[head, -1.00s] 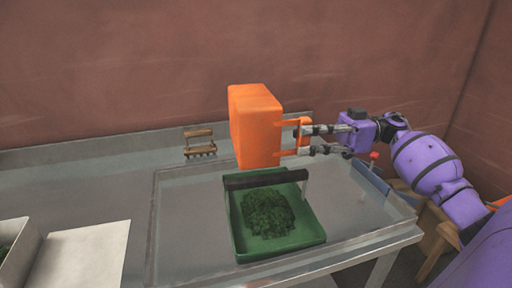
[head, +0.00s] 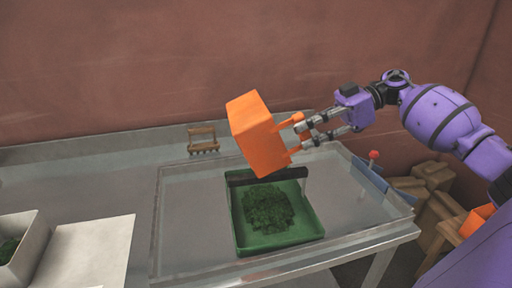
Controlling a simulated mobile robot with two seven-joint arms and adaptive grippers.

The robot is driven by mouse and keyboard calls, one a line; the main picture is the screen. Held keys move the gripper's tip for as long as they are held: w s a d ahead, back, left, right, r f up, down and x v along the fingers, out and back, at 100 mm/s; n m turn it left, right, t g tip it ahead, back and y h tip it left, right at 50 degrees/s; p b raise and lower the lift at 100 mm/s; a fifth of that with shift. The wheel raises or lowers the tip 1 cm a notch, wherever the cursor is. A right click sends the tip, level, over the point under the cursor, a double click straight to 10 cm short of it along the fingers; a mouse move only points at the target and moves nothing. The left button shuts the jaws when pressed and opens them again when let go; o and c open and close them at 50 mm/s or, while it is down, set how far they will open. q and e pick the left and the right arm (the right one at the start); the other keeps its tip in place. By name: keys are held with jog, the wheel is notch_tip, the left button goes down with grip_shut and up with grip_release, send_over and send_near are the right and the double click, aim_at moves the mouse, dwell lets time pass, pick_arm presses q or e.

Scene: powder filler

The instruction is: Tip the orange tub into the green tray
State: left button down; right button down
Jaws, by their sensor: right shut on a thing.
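The orange tub (head: 262,142) is held in the air above the back part of the green tray (head: 280,241), tilted over. My right gripper (head: 305,133) is shut on the tub's orange handle at its right side. The green tray lies on the metal table and holds a heap of dark green leafy stuff (head: 268,208). A dark bar (head: 240,177) runs along the tray's back edge. The inside of the tub is hidden from this view. My left gripper is not in view.
A white bin (head: 22,250) and a pale board (head: 90,255) lie at the left. A small wooden rack (head: 203,141) stands at the back. A blue item with a red knob (head: 374,155) is at the table's right edge. Boxes (head: 436,175) stand beyond it.

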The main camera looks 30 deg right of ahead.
jog(key=shift+w+r+g+h+b, duration=0.15)
jog(key=shift+g+h+b, duration=0.15)
jog(key=shift+h, duration=0.8)
jog(key=shift+g+h+b, duration=0.3)
jog(key=shift+h, duration=0.2)
jog(key=h+b, duration=0.2)
jog(key=b, duration=0.1)
jog(key=shift+w+g+h, duration=0.1)
jog(key=shift+g+h, duration=0.2)
jog(key=shift+g, duration=0.1)
jog(key=h+b, duration=0.1)
jog(key=b, duration=0.3)
jog(key=r+g+h+b, duration=0.1)
jog(key=h+b, duration=0.1)
jog(key=b, duration=0.3)
jog(key=shift+s+r+h+p, duration=0.3)
jog(key=shift+r+h+p, duration=0.2)
jog(key=shift+r+p, duration=0.15)
jog(key=shift+w+r+g+h, duration=0.1)
jog(key=shift+r+g+h, duration=0.15)
jog(key=shift+h, duration=0.65)
jog(key=shift+a+r+g+h, duration=0.1)
jog(key=shift+r+g+h, duration=0.05)
jog(key=shift+g+h, duration=0.25)
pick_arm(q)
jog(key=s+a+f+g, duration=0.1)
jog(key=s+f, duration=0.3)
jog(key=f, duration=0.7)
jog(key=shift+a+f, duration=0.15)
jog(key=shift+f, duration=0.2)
